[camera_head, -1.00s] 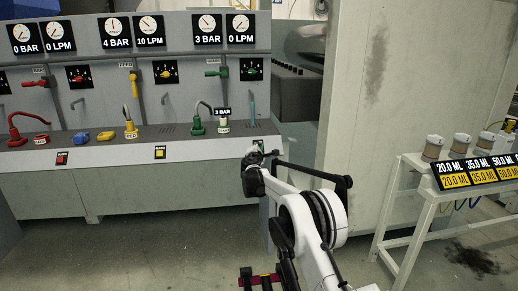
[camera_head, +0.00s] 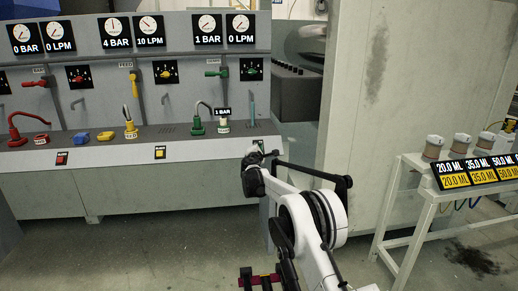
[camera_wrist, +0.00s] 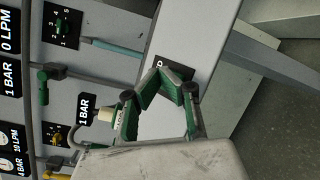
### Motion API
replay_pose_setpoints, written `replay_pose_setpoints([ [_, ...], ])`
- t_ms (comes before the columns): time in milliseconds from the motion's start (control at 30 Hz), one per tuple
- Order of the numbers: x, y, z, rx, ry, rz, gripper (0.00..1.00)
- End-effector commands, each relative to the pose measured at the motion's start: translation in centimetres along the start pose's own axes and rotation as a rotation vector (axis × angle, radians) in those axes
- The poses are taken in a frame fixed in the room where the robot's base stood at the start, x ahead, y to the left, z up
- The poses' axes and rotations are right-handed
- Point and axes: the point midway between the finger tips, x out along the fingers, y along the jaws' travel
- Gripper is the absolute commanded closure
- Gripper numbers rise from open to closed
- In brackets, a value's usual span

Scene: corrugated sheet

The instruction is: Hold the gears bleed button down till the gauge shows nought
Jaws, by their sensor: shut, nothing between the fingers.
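The green station at the right end of the panel has a pressure gauge (camera_head: 207,24) above a readout (camera_head: 208,41) of 1 BAR. A small tag (camera_head: 223,112) by the green hose fitting (camera_head: 197,126) also reads 1 BAR, and it shows in the wrist view (camera_wrist: 84,108). My gripper (camera_head: 256,148) is shut and empty at the panel's sloping front edge, right of that fitting. In the wrist view its fingertips (camera_wrist: 162,72) meet over a black label (camera_wrist: 176,67). The button there is hidden behind the fingers, so contact cannot be seen directly.
Red (camera_head: 61,158) and yellow (camera_head: 160,152) buttons sit on the same front edge, further left. The neighbouring gauge (camera_head: 240,24) reads 0 LPM. A tall grey cabinet (camera_head: 400,110) stands to the right, then a white table (camera_head: 420,210) with several jars.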

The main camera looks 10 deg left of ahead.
Motion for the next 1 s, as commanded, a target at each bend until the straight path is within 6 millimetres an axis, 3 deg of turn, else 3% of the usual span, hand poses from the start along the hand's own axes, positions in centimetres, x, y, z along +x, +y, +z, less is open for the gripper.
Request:
replay_pose_setpoints([
  [1000, -1.6, 1.3, 1.2, 0.000, 0.000, 0.000, 1.00],
])
